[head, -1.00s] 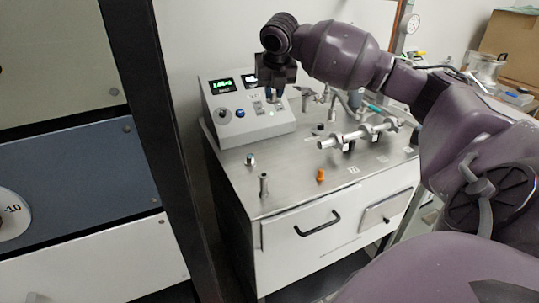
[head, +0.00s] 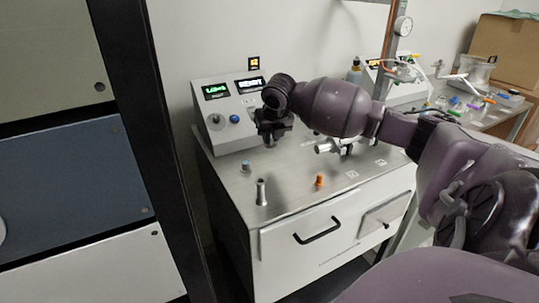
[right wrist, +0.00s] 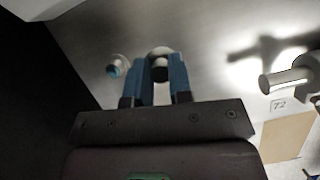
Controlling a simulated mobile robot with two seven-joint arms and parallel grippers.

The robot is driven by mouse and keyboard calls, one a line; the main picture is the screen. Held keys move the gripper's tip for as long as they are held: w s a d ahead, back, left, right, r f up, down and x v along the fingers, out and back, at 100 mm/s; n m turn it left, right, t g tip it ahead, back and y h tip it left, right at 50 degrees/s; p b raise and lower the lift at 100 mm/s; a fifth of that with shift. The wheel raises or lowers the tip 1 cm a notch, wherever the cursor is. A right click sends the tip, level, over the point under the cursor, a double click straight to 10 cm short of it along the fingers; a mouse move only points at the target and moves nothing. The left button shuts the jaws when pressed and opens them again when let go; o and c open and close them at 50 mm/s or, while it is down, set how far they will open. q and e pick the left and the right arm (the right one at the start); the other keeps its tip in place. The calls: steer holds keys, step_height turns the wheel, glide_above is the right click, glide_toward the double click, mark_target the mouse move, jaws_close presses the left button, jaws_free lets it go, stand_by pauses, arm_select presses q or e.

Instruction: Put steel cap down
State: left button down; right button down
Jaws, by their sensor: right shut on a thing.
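My right gripper (head: 271,141) hangs pointing down over the steel bench top (head: 225,178), in front of the grey control box. In the right wrist view the blue fingers (right wrist: 160,88) are closed on the steel cap (right wrist: 160,52), a small round metal piece with a dark centre. In the head view the cap is mostly hidden by the gripper. The cap seems to be above the bench surface; I cannot tell whether it touches. My left gripper is not in view.
A small teal-tipped fitting (head: 246,166), an upright steel tube (head: 262,192) and an orange piece (head: 319,181) stand near the front. The control box (head: 222,118) is behind. A horizontal steel pipe assembly (head: 330,146) lies right. Bare bench lies between them.

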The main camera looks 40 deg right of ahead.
mark_target(272, 147)
steer(key=shift+f, duration=0.25)
step_height(272, 147, down, 6)
steer(key=shift+r+b, duration=0.1)
steer(key=shift+b, duration=0.45)
steer(key=shift+r, duration=0.1)
steer(key=c, duration=1)
jaws_free()
steer(key=shift+c, duration=0.2)
